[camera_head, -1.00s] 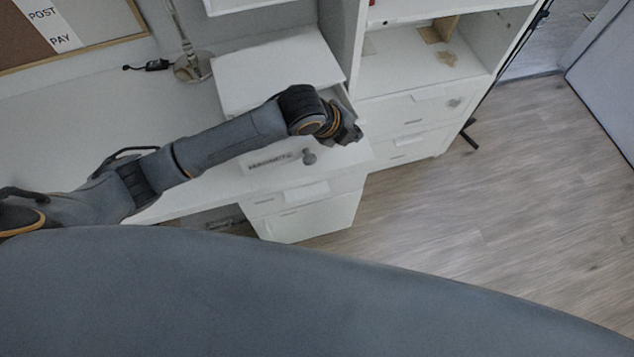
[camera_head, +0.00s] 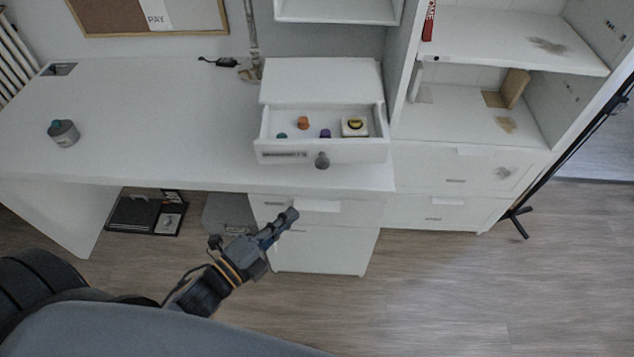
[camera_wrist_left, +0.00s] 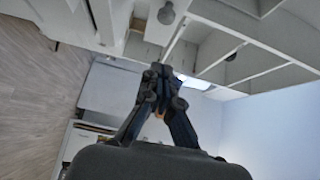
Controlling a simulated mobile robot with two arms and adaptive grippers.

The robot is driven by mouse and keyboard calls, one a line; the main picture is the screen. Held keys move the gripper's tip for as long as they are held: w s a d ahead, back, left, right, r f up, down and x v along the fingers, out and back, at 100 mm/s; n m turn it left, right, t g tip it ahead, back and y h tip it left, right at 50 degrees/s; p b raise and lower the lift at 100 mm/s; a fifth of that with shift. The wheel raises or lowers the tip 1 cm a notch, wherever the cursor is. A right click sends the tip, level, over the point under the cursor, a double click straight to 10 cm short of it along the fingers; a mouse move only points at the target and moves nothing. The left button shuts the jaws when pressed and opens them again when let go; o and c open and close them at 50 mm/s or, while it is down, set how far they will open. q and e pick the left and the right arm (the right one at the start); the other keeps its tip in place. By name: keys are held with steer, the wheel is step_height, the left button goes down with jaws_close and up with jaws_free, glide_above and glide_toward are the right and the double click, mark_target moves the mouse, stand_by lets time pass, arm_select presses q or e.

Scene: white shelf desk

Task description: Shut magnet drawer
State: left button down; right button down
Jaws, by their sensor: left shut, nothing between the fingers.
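The magnet drawer (camera_head: 285,157) stands pulled open from the small white box unit (camera_head: 320,80) on the desk. Its front has a dark label and a round grey knob (camera_head: 322,160). Inside lie several small coloured magnets and a white square piece with a yellow and black mark (camera_head: 354,126). My left gripper (camera_head: 292,214) is shut and empty, below and in front of the drawer, clear of it. The left wrist view shows its closed fingers (camera_wrist_left: 160,72), with a round grey knob (camera_wrist_left: 166,14) at the top. My right gripper is not in view.
The white desk top (camera_head: 150,110) is mostly clear, with a grey container (camera_head: 63,133) at the left. Desk drawers (camera_head: 310,205) lie beneath the small unit. A shelf unit (camera_head: 470,120) stands at right, beside open floor.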

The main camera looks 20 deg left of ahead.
mark_target(315, 130)
arm_select(q)
steer(key=w+a+p+x, duration=0.1)
steer(key=a+p+x, duration=0.1)
steer(key=x, duration=1)
steer(key=shift+w+a, duration=0.15)
steer(key=shift+a, duration=0.05)
steer(key=shift+f, duration=0.1)
steer(key=w+a+b, duration=0.1)
steer(key=w, duration=0.3)
steer(key=w+a+b, duration=0.1)
steer(key=w+a, duration=0.1)
steer(key=w, duration=0.2)
steer(key=w+a+b, duration=0.1)
steer(key=w, duration=0.4)
steer(key=shift+a+f, duration=0.1)
steer(key=shift+a, duration=0.25)
steer(key=shift+w+a, duration=0.15)
steer(key=shift+r, duration=0.2)
steer(key=shift+w, duration=0.1)
